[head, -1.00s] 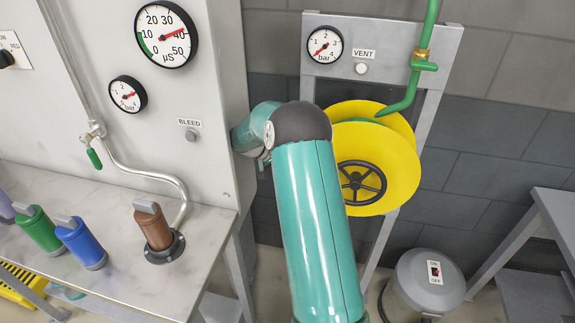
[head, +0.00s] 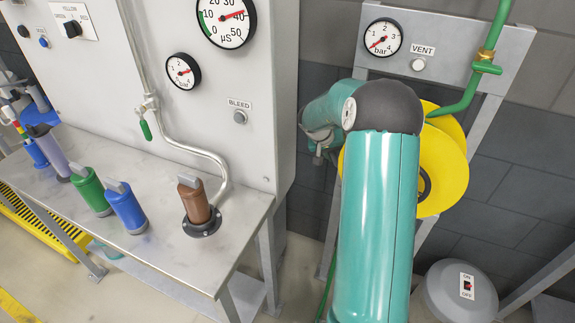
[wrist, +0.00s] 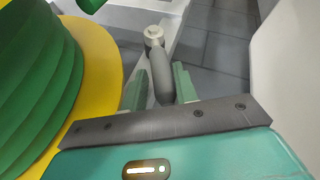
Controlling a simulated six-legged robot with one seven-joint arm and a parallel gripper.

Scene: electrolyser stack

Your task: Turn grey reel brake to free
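The grey reel brake (wrist: 162,76) is a short, rounded dark grey lever on a pale round pivot, near the middle of the wrist view. My gripper (wrist: 158,88) has its two green fingers on either side of this lever, with narrow gaps showing, so it looks open around it. Whether a finger touches the lever is not clear. The reel, with a yellow flange (wrist: 98,50) and green hose (wrist: 38,90), fills the left of the wrist view.
A bench (head: 150,235) with brown (head: 194,203), blue (head: 126,207) and green (head: 90,191) handled parts stands left. The vent panel (head: 450,62) and green pipe (head: 478,78) are above the reel. A grey drum (head: 440,295) stands at lower right.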

